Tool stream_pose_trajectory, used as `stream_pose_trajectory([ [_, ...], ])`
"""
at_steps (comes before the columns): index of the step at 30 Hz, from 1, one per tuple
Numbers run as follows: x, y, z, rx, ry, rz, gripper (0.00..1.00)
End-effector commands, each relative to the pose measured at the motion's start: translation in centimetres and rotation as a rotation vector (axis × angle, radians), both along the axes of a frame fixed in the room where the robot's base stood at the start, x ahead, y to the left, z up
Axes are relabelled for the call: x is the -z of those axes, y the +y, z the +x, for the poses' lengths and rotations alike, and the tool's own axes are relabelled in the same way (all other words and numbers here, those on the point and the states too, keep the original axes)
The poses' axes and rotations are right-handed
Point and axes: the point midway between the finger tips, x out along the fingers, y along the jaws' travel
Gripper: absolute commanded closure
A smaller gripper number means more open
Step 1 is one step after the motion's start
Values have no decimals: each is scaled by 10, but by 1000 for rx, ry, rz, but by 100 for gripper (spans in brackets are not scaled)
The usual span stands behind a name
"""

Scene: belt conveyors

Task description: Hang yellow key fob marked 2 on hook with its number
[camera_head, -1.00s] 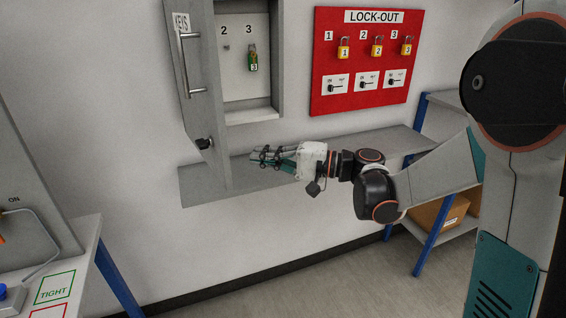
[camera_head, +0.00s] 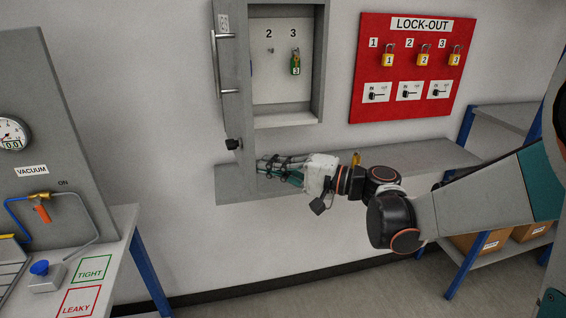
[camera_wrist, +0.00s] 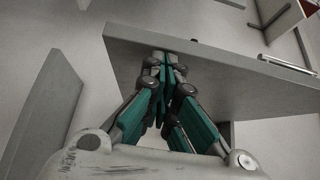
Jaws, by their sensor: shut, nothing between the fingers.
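A small yellow item (camera_head: 355,158) shows on the wall shelf, partly behind my wrist; it may be the key fob, but no number can be read. In the open key cabinet (camera_head: 287,122), the hook under number 2 (camera_head: 270,50) is bare. A green fob marked 3 (camera_head: 295,66) hangs under number 3. My gripper (camera_head: 262,164) is shut and empty, pointing left, below the cabinet and close to its open door. In the wrist view my gripper (camera_wrist: 164,62) shows its fingers together, with nothing between them.
The cabinet door (camera_head: 231,80) stands open at the left; in the wrist view a grey panel (camera_wrist: 215,75) lies close past my fingertips. The shelf (camera_head: 410,158) runs under the red lock-out board (camera_head: 361,80). A vacuum bench (camera_head: 125,225) stands at left.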

Motion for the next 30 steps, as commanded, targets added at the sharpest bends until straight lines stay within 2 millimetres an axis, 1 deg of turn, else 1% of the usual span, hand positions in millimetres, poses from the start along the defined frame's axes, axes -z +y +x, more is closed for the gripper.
stream_pose_trajectory([
  [1,-1,15,-9,-7,0,0,100],
  [6,0,54,-23,-7,0,0,100],
  [10,0,79,-30,-6,0,0,100],
  [13,0,92,-33,-5,0,0,100],
  [18,0,100,-35,-2,0,0,100],
  [30,0,100,-34,-2,0,0,100],
])
